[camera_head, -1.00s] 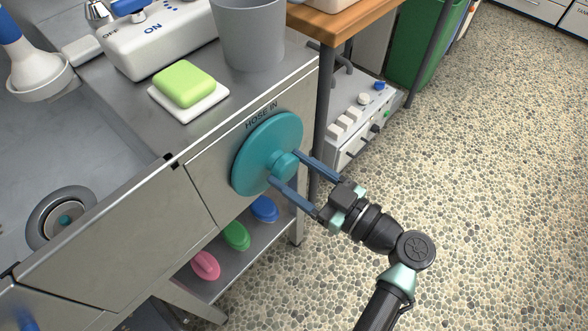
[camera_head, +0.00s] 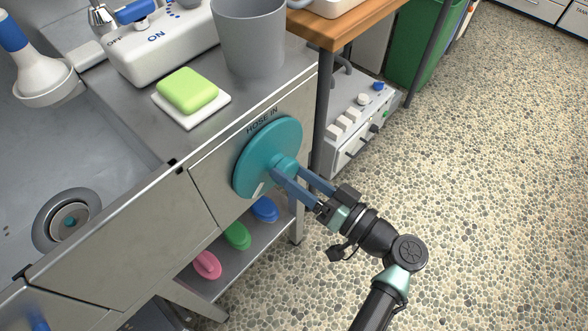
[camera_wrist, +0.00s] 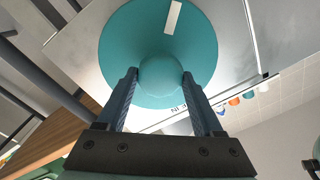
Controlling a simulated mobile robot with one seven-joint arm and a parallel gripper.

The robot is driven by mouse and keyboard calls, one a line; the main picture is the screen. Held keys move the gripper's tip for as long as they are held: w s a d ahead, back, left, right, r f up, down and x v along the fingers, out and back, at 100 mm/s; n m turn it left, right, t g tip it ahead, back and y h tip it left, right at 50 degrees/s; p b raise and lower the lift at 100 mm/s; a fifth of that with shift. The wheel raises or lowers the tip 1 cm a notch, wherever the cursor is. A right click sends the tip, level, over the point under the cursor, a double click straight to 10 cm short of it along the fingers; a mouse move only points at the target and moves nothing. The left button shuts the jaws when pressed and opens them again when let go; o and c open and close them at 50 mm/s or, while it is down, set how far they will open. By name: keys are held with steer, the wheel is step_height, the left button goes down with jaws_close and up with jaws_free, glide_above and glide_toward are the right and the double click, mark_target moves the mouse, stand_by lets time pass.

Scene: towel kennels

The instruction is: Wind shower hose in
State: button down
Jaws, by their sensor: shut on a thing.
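The hose reel wheel is a teal disc (camera_head: 265,150) with a central knob (camera_head: 283,165), on the metal side panel (camera_head: 212,165) under the "HOSE IN" label. A white mark shows low on the disc. My gripper (camera_head: 288,176) is shut on the knob, one finger on each side. In the wrist view the fingers (camera_wrist: 160,95) flank the round knob (camera_wrist: 160,76), and the disc (camera_wrist: 130,50) fills the space behind, its white mark near the top. The shower head (camera_head: 45,75) lies at the tub's left; no hose is clearly visible.
Green soap (camera_head: 187,90) on a white dish and a grey bin (camera_head: 250,40) stand on the ledge above. Pink, green and blue brushes (camera_head: 237,236) lie on the shelf below. A table leg (camera_head: 327,110) and a white control box (camera_head: 352,130) stand just right. The pebbled floor (camera_head: 480,180) is open.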

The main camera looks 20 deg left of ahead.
steer(key=m+p, duration=0.1)
steer(key=m, duration=0.3)
steer(key=shift+r+p, duration=0.1)
steer(key=shift+p, duration=0.25)
steer(key=m+p, duration=0.2)
steer(key=m, duration=0.1)
steer(key=shift+m+t, duration=0.4)
steer(key=m+p, duration=0.3)
steer(key=m, duration=0.3)
steer(key=shift+m+p, duration=0.3)
steer(key=shift+p, duration=0.1)
steer(key=m+p, duration=0.3)
steer(key=m, duration=0.3)
steer(key=shift+m+p, duration=0.3)
steer(key=shift+p, duration=0.1)
steer(key=m+p, duration=0.2)
steer(key=m, duration=0.1)
steer(key=shift+s+m+t+h, duration=0.1)
steer(key=shift+m+t+h, duration=0.2)
steer(key=shift+t, duration=0.1)
steer(key=shift+f+m+p, duration=0.25)
steer(key=shift+m+p, duration=0.35)
steer(key=shift+m, duration=0.9)
steer(key=shift+c, duration=0.2)
jaws_free()
